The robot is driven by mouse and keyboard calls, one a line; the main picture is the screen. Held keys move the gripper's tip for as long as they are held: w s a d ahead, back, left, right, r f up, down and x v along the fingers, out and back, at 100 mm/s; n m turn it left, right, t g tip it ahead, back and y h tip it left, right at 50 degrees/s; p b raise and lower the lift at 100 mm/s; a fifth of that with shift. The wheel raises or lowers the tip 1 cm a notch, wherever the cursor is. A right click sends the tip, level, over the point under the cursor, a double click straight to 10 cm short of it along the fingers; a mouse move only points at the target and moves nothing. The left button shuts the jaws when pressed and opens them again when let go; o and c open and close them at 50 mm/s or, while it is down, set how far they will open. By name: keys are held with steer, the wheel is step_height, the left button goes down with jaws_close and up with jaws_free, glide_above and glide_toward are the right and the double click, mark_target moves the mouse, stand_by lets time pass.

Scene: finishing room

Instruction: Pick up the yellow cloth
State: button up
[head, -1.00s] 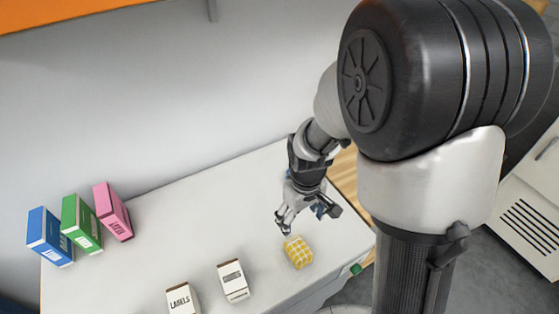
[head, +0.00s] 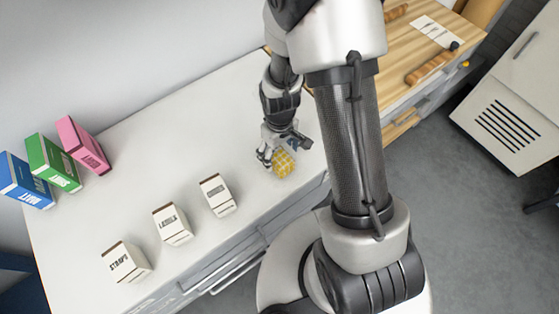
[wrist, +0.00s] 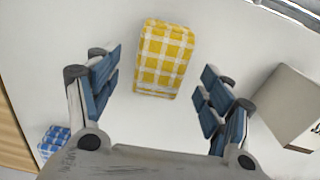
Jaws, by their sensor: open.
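The yellow cloth (head: 284,164) is a folded yellow-and-white checked block on the white worktop, near its front edge. In the wrist view the yellow cloth (wrist: 165,58) lies ahead of and between the fingers, not touching either. My gripper (head: 272,158) is just beside and above the cloth in the head view, covering part of its left and upper side. In the wrist view my gripper (wrist: 158,90) is open and empty, with blue pads on both fingers.
White boxes, including the labels box (head: 172,224) and the straps box (head: 125,262), stand to the left. Blue, green and pink boxes (head: 84,147) stand farther left. A blue checked cloth (wrist: 54,141) lies near my left finger. The worktop between box groups is clear.

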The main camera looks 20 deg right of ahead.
mark_target(279, 157)
step_height(279, 157, down, 5)
steer(key=shift+b, duration=0.95)
steer(key=shift+s+r, duration=0.1)
steer(key=shift+c, duration=0.2)
steer(key=c, duration=1.1)
steer(key=shift+r, duration=0.1)
step_height(279, 157, up, 20)
steer(key=p, duration=0.6)
